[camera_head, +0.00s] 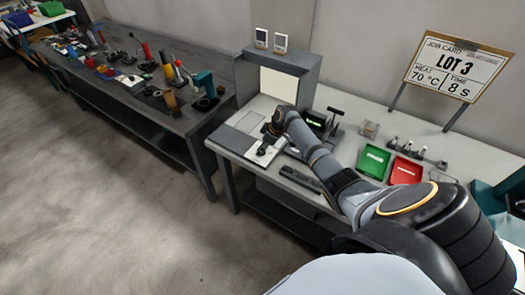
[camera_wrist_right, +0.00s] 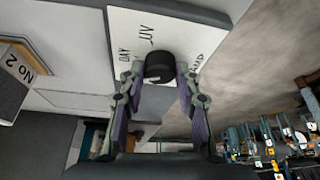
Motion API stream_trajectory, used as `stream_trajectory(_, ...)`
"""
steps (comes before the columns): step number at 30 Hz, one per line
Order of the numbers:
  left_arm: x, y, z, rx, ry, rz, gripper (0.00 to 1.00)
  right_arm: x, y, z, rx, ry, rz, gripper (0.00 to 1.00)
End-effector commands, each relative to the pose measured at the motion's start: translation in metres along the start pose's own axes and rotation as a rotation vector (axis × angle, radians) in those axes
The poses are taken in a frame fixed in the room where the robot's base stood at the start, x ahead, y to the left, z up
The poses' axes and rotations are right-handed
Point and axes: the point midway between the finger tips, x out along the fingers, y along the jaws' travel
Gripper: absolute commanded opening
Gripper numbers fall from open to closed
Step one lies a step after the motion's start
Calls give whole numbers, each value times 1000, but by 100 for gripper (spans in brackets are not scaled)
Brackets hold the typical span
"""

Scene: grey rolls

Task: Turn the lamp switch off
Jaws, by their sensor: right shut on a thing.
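The lamp switch is a black round knob (camera_wrist_right: 159,66) on a white panel (camera_wrist_right: 135,25) in the right wrist view. The panel has the words DAY and UV beside the knob, and a third label on the right that is partly hidden by a finger. My right gripper (camera_wrist_right: 160,82) has a finger on either side of the knob and is shut on it. In the head view my right gripper (camera_head: 266,146) is down at the small white panel at the front of the bench, and the knob is hard to make out there. My left gripper is not in view.
Behind the gripper stands a grey booth (camera_head: 277,83) with a pale back panel. A keyboard (camera_head: 300,178), a green tray (camera_head: 374,162) and a red tray (camera_head: 405,170) lie right of the panel. A job card (camera_head: 455,68) stands behind. A cluttered dark bench (camera_head: 185,122) is at left.

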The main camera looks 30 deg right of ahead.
Motion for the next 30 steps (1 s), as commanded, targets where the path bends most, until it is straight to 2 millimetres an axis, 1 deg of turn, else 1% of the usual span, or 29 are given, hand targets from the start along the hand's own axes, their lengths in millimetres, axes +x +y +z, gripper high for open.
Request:
stream_trajectory(1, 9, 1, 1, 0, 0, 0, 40, 4, 2, 2, -40, 0, -15, 2)
stream_trajectory(9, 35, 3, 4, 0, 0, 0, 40, 4, 3, 1, -266, 1, -107, 2)
stream_trajectory(15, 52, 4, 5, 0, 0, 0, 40, 4, 4, 0, -401, 1, -164, 2)
stream_trajectory(21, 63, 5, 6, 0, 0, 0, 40, 3, 4, 0, -494, 0, -204, 2)
stream_trajectory(30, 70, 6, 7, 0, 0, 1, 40, 1, 4, 0, -557, -2, -229, 2)
